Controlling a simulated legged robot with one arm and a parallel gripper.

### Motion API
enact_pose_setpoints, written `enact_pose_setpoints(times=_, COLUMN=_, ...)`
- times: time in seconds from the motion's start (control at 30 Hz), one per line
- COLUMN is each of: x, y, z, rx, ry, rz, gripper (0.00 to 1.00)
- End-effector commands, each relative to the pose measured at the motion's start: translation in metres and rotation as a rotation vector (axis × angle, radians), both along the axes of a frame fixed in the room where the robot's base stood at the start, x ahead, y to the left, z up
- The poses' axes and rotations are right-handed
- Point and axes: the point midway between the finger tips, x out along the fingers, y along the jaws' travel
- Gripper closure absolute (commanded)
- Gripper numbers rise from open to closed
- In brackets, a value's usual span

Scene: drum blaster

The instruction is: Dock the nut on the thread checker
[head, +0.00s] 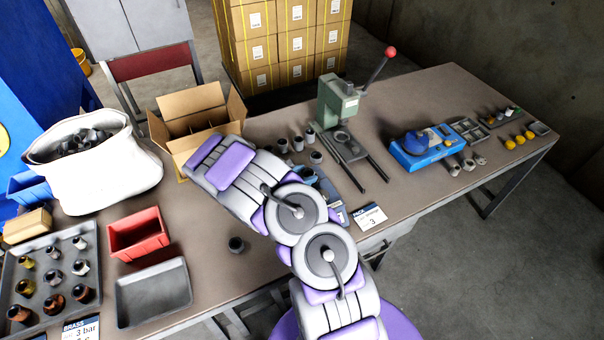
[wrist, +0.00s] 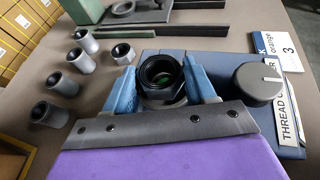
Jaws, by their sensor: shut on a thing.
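A dark nut (wrist: 163,97) with a round, ribbed bore sits between the blue fingers of my gripper (wrist: 162,84) in the wrist view. The gripper is shut on it, and a green tint shows inside the bore. The thread checker (wrist: 225,69) is a blue box with a dark grey knob (wrist: 258,84) and a label reading "THREAD C...", partly cut off. The nut is over or at the checker's top; I cannot tell whether it touches or is seated. In the head view my arm hides the nut and most of the checker.
Several grey cylindrical parts (wrist: 88,90) stand left of the checker. A green lever press (head: 340,105) is behind it.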

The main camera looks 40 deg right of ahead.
Motion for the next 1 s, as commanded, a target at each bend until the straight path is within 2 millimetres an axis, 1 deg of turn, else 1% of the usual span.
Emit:
enact_pose_setpoints(times=0.1, x=-0.0003, y=-0.0014, z=0.0003, rx=0.0, ry=-0.001, rz=-0.001, gripper=0.83)
enact_pose_setpoints(times=0.43, x=0.0001, y=0.0062, z=0.0029, rx=-0.008, ry=0.0, rz=0.0, gripper=0.83)
enact_pose_setpoints(times=0.8, x=-0.0016, y=0.0015, z=0.0009, rx=-0.001, ry=0.0, rz=-0.001, gripper=0.83)
enact_pose_setpoints(times=1.0, x=-0.0013, y=0.0037, z=0.0015, rx=-0.003, ry=0.0, rz=-0.001, gripper=0.83)
